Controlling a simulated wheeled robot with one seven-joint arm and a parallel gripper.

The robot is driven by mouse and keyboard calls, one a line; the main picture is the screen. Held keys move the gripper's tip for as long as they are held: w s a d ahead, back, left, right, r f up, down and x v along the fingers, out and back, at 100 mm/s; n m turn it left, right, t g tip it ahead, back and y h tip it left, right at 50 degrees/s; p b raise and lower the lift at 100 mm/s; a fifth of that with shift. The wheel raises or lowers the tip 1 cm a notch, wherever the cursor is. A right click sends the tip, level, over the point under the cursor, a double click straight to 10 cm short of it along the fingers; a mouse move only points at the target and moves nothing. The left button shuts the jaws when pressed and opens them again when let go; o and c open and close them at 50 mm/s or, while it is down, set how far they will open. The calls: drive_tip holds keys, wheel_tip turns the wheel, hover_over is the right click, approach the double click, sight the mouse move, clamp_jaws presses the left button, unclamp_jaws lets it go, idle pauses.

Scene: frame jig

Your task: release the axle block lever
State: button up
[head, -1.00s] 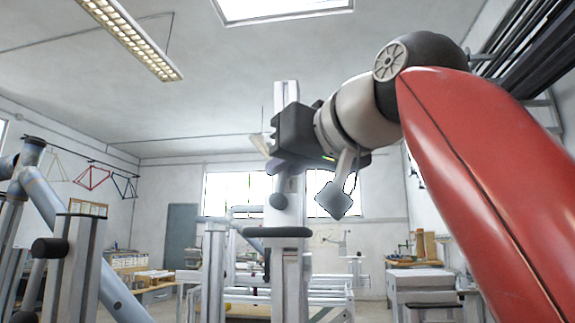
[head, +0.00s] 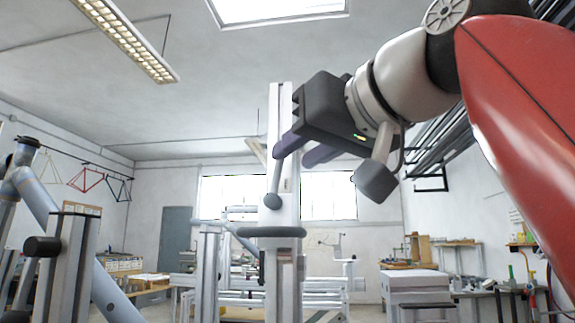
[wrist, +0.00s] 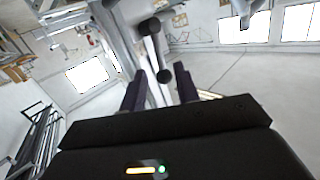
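The axle block lever, a grey rod with a round knob (head: 273,201), hangs down in front of the pale upright post (head: 286,190) in the head view. My gripper (head: 291,158) is up and to the right of the knob, its two purple fingers spread apart with nothing held between them. The left fingertip overlaps the top of the lever rod in the picture; I cannot tell whether they touch. The lever's pivot is hidden behind the finger.
A dark padded crossbar (head: 272,231) sits below the knob. At left stand a blue-grey tube (head: 40,195) and a post with a black handle (head: 43,246). Benches (head: 418,285) stand further back at right.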

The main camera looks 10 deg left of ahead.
drive_tip(key=shift+v, duration=1.2)
drive_tip(key=shift+c, duration=0.2)
drive_tip(key=shift+a+f, duration=0.1)
drive_tip(key=shift+f, duration=0.05)
drive_tip(key=shift+c, duration=1.2)
drive_tip(key=a+f+g+y+b, duration=0.1)
drive_tip(key=s+a+f+g+y+b, duration=0.1)
drive_tip(key=f, duration=0.1)
drive_tip(key=s+a+f+m+g+y+b, duration=0.1)
drive_tip(key=b, duration=0.1)
drive_tip(key=shift+a+f+g+y, duration=0.3)
drive_tip(key=shift+g, duration=0.1)
clamp_jaws()
drive_tip(key=w+d+f+m+t+y+b, duration=0.1)
drive_tip(key=d+f+m+y+b, duration=0.2)
drive_tip(key=d+m+y+b, duration=0.25)
drive_tip(key=d+f+m+y+b, duration=0.2)
drive_tip(key=d+f+m+y, duration=0.15)
drive_tip(key=d+m, duration=0.4)
drive_tip(key=w+a+r+m+t+p, duration=0.1)
drive_tip(key=w+a+r+p, duration=0.4)
drive_tip(key=a+r, duration=0.4)
drive_tip(key=shift+a+r, duration=0.35)
drive_tip(key=shift+a, duration=0.7)
